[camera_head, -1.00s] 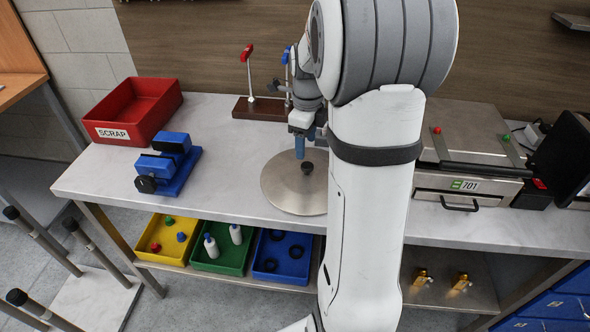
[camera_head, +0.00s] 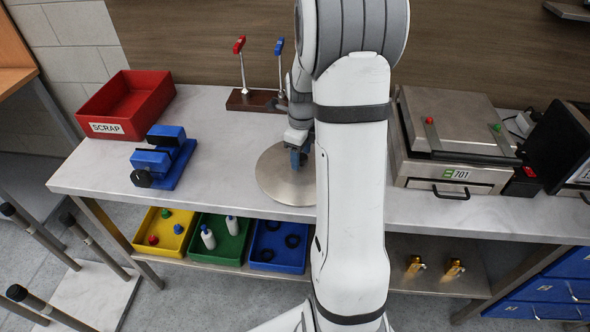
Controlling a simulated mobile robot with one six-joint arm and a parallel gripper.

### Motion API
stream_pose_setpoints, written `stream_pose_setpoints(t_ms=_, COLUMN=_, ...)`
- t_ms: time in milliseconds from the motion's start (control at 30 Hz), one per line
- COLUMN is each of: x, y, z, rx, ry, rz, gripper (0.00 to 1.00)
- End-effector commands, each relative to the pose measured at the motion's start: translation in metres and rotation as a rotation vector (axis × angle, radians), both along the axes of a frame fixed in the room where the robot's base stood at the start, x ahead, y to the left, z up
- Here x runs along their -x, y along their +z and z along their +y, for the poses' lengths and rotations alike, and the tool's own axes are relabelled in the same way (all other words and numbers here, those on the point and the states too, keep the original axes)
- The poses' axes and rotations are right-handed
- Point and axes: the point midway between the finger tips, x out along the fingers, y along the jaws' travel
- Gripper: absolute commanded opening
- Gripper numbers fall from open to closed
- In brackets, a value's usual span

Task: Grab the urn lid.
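The urn lid (camera_head: 276,181) is a round, flat metal disc lying on the grey worktop, partly covered by my arm. The dark knob at its middle is hidden behind my gripper. My gripper (camera_head: 297,160) points down with its blue fingertips low over the lid's middle, at the knob's place. The view does not show whether the fingers are open or shut, or whether they touch the knob.
A red SCRAP bin (camera_head: 127,104) and a blue vise (camera_head: 163,157) stand left on the worktop (camera_head: 225,120). Behind the lid is a wooden base (camera_head: 250,99) with red- and blue-topped rods. A metal appliance (camera_head: 455,145) stands right. Coloured trays (camera_head: 219,253) sit on the shelf below.

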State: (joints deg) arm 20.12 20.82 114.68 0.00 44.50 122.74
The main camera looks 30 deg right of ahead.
Motion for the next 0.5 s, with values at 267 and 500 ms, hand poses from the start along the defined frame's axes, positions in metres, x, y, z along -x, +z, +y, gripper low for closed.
stream_pose_setpoints(t_ms=267, x=0.0001, y=0.0003, z=-0.0004, rx=0.000, ry=0.000, rz=0.000, gripper=0.34)
stream_pose_setpoints(t_ms=500, x=0.0001, y=0.0004, z=-0.0006, rx=0.000, ry=-0.001, rz=0.000, gripper=0.14)
